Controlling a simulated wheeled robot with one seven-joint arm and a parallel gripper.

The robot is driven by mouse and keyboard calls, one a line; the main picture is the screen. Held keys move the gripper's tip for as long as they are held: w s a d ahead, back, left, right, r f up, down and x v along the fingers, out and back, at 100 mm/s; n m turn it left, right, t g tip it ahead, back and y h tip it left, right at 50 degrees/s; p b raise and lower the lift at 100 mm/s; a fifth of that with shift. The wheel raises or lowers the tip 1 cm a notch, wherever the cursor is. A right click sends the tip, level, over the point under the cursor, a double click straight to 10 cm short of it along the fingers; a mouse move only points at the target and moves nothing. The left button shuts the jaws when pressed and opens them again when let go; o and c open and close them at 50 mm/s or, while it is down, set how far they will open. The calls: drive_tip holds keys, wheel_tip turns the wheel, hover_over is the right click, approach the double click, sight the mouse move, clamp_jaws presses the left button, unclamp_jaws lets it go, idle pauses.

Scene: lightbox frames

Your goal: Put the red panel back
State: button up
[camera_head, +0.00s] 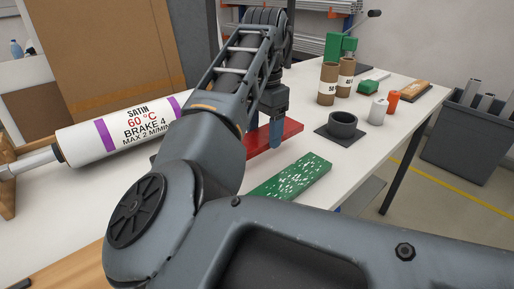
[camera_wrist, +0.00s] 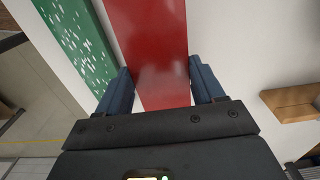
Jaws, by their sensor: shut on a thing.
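The red panel (camera_head: 284,133) is a long, flat, glossy bar over the white table, behind the green speckled panel. It also shows in the wrist view (camera_wrist: 152,45), running away from me between the two blue fingers. My gripper (camera_head: 275,134) points down at the panel, and its fingers are shut on the panel's two long sides in the wrist view (camera_wrist: 163,88). I cannot tell whether the panel touches the table.
The green speckled panel (camera_head: 291,178) lies near the table's front edge. A labelled roller (camera_head: 120,130) lies at left.

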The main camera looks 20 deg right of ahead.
sight(256, 158)
drive_tip(key=shift+w+a+f, duration=0.6)
drive_tip(key=shift+w+f, duration=0.05)
drive_tip(key=shift+w, duration=0.05)
drive_tip(key=shift+f, duration=1.85)
drive_tip(key=shift+f, duration=0.15)
drive_tip(key=o, duration=1.2)
wheel_tip(256, 158, up, 12)
drive_tip(key=shift+r+p, duration=0.15)
drive_tip(key=shift+p, duration=0.15)
